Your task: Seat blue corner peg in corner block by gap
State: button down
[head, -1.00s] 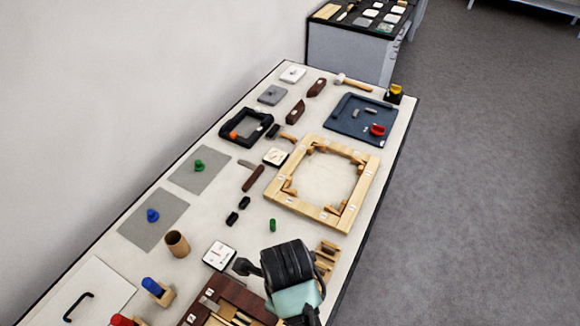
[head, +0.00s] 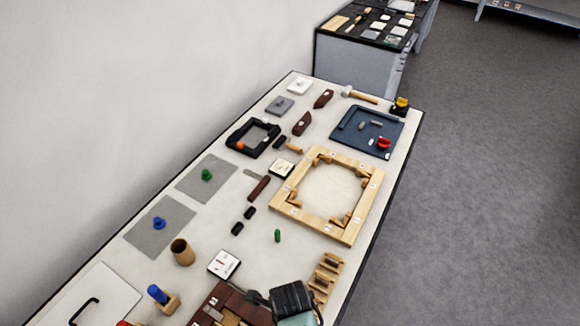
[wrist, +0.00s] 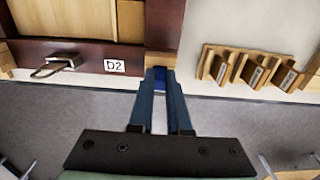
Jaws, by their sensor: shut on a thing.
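The fingertips are at the corner of a dark red-brown frame (wrist: 95,54), below a brown corner block (wrist: 162,61) in the wrist view. Whether the peg touches or enters the block is hidden. In the head view, my gripper's body (head: 293,300) covers the right end of the dark frame (head: 218,298), and the fingertips are hidden.
A slotted wooden rack (wrist: 248,68) stands right of the fingers. A metal latch (wrist: 55,65) and a D2 label (wrist: 115,66) are on the frame's left. A blue-topped peg (head: 157,293) stands in a wooden holder.

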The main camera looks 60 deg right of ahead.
jog(key=shift+f, duration=0.1)
jog(key=c, duration=0.9)
grip_release()
jog(key=shift+o, duration=0.2)
notch_tip(320, 180, up, 12)
jog(key=b, duration=0.1)
jog(key=shift+r, duration=0.2)
